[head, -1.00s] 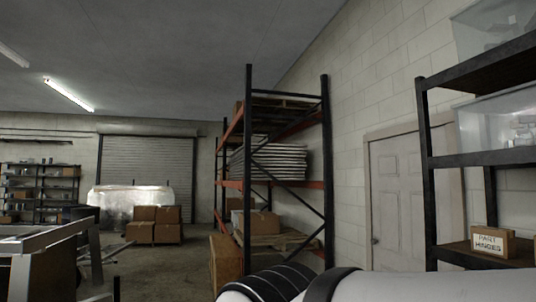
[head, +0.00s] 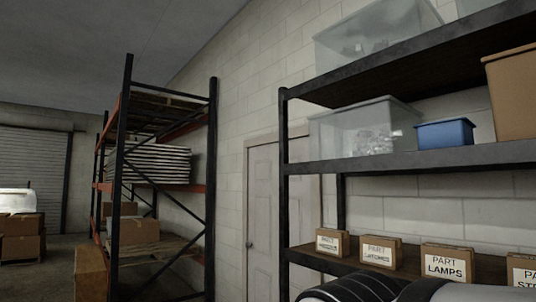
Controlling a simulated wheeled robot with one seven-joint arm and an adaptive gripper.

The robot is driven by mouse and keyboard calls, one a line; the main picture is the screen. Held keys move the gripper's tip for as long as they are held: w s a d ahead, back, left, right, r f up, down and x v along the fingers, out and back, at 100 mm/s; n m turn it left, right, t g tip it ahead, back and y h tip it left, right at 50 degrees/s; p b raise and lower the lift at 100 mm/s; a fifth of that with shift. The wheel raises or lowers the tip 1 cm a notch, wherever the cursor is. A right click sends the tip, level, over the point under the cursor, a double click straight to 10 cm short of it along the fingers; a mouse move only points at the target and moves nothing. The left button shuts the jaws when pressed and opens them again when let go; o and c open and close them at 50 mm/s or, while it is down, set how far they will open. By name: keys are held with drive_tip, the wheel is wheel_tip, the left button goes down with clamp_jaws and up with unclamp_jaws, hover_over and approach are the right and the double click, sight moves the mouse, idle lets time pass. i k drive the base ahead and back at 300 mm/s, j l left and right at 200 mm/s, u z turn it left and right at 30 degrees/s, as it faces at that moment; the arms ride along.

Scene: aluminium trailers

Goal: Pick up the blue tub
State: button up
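The blue tub (head: 445,133) is a small open-topped box in the head view, at the right. It stands on the middle shelf (head: 420,158) of a dark metal shelving unit. A clear plastic bin (head: 350,128) is to its left and a larger tan box (head: 513,95) to its right. Part of my arm shows at the bottom right, below the shelves. My gripper is not in view.
Above is a shelf with another clear bin (head: 365,30). Below, labelled cardboard boxes (head: 446,263) line a lower shelf. A door (head: 263,205) and a pallet rack (head: 160,170) are to the left. Stacked boxes (head: 20,237) stand at far left.

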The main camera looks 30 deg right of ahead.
sight(457, 132)
drive_tip(key=z, duration=1.75)
drive_tip(key=i+j+z, duration=0.15)
drive_tip(key=i+z, duration=0.25)
